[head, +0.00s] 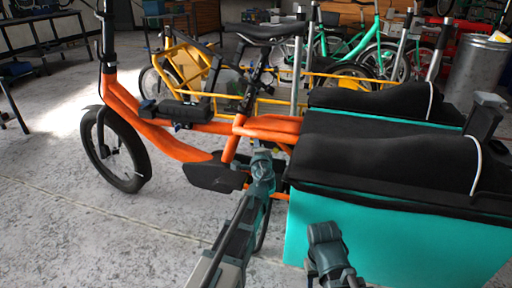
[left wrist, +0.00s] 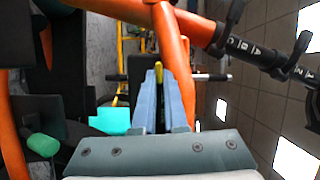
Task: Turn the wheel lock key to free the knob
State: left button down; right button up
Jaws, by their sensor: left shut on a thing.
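An orange cargo bike (head: 180,140) stands side-on in the head view, its frame close beyond my left gripper (head: 262,163). In the left wrist view the two blue-grey fingers (left wrist: 160,78) are nearly together, with a small yellow piece (left wrist: 159,70) between their tips. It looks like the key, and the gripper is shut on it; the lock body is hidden. A green rounded piece (left wrist: 42,145) shows at lower left in the wrist view; I cannot tell if it is the knob. My right gripper (head: 325,235) is low in front of the turquoise box, its jaws unclear.
The turquoise cargo box (head: 380,235) with black covers fills the right. A dark tube with white letters (left wrist: 255,50) crosses the wrist view at upper right. A yellow bike (head: 185,75) and green bikes stand behind. Grey floor (head: 70,225) is clear at lower left.

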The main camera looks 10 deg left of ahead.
pick_arm(q)
jog(key=shift+s+m+b, duration=0.1)
jog(key=shift+m+b, duration=0.2)
jog(key=shift+m, duration=0.2)
jog(key=shift+f, duration=0.1)
jog(key=c, duration=1)
grip_release()
jog(key=shift+o, duration=0.2)
jog(key=v, duration=1.3)
jog(key=shift+s+d+f, duration=0.25)
jog(key=shift+s, duration=0.1)
